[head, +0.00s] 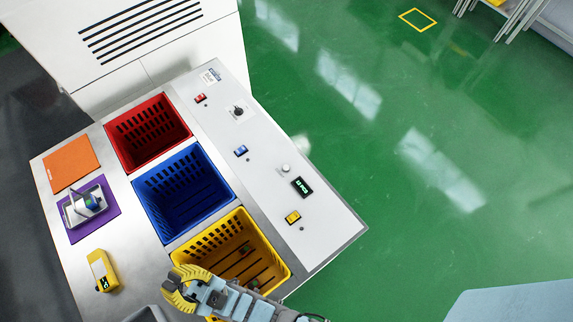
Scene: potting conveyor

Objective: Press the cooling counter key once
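A light panel (320,218) runs along the right side of the steel table. On it is a small black counter display (302,187) with green digits, too small to read surely. A pale round key (286,169) sits just up and left of the display. Which part is the cooling counter key cannot be read from any label. My gripper (178,288), with yellow fingers, is at the bottom, over the near-left edge of the yellow crate, well away from the display. Nothing shows between its fingers, and whether they are open or shut is unclear.
The panel also bears a red switch (200,98), a dark knob (238,111), a blue switch (240,151) and a yellow switch (293,217). Red (112,142), blue (140,196) and yellow (280,258) crates stand left of it. A yellow device (100,268) lies at left.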

